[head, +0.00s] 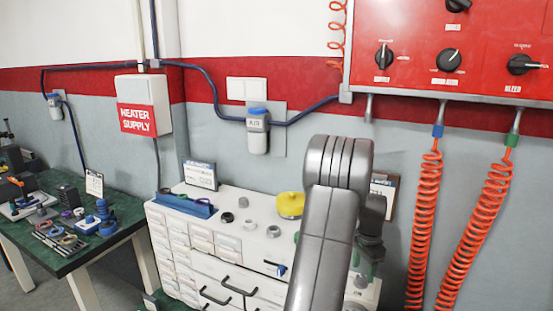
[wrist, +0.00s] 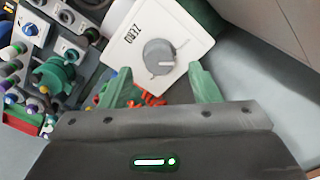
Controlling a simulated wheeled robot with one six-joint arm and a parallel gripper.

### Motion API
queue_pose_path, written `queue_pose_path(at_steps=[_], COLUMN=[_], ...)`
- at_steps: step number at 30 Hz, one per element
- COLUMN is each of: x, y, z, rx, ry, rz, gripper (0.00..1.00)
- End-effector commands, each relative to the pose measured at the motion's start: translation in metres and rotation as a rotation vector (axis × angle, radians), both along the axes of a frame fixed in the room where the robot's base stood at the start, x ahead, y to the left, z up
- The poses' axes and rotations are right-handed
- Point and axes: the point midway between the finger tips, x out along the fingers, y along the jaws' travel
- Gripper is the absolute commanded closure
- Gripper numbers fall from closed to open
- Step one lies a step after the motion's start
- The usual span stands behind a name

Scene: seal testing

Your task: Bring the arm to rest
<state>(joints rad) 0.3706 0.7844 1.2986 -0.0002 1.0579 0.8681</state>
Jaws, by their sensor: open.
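My gripper (wrist: 160,68) is open in the wrist view, with its two green fingers spread apart and nothing held between them. Beyond the fingertips is a white box (wrist: 128,42) marked ZERO with a round grey knob (wrist: 159,57). The knob shows between the fingers; I cannot tell how far it is from them. In the head view my grey arm rises from the bottom centre and bends down at the right of the white cabinet. The gripper end is mostly hidden behind the arm there.
The white drawer cabinet (head: 208,246) carries a yellow round part (head: 290,205), a blue tray (head: 185,204) and small rings. A green-topped bench (head: 75,262) stands at left. A red control panel (head: 450,50) hangs at upper right, with orange coiled hoses (head: 424,215) below it.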

Motion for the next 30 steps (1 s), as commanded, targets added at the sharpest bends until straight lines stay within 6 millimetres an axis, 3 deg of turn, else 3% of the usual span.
queue_pose_path(at_steps=[9, 15, 21, 30], x=[0.001, 0.000, 0.000, 0.000], y=[0.000, 0.000, 0.000, 0.000], z=[0.063, 0.089, 0.100, 0.101], rx=[-0.001, 0.000, 0.000, 0.000], ry=[-0.003, -0.002, 0.000, 0.000], rz=[0.002, 0.003, 0.003, 0.003], gripper=[0.44, 0.44, 0.44, 0.44])
